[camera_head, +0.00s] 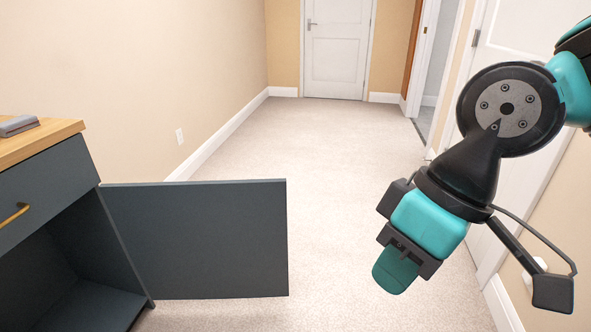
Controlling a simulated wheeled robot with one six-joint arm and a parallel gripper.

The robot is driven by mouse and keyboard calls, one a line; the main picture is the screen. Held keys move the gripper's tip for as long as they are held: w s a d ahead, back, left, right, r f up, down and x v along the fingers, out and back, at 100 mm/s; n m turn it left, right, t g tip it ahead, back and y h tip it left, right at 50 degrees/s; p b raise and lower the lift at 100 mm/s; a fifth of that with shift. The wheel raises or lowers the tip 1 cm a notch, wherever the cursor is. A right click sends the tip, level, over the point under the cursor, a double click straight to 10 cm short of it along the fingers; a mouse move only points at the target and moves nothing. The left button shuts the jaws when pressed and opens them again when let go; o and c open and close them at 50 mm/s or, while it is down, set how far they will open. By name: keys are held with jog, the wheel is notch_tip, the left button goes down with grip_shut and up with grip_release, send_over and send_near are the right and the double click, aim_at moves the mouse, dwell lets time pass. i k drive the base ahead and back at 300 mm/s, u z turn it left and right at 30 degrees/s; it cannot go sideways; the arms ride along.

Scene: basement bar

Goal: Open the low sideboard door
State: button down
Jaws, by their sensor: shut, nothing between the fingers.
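The low sideboard (62,162) stands at the left, dark blue-grey with a light wooden top. Its door (195,240) stands swung wide open, reaching out to the right from the cabinet's side edge. The open lower compartment (75,270) shows a dark, empty-looking interior, partly cut off by the frame. My gripper (396,272) hangs at the right, shut and empty, pointing down and to the left. It is apart from the door, with a gap of carpet between them in the picture.
A drawer with a brass handle (14,214) sits above the compartment, closed. A grey object (18,126) lies on the sideboard top. Pale carpet (300,140) is clear toward a white door (337,50) at the back. Another white door stands at the right, behind my arm.

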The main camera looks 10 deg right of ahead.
aim_at(227, 239)
jog(key=z, duration=0.05)
jog(key=i, duration=1.2)
jog(key=u, duration=0.55)
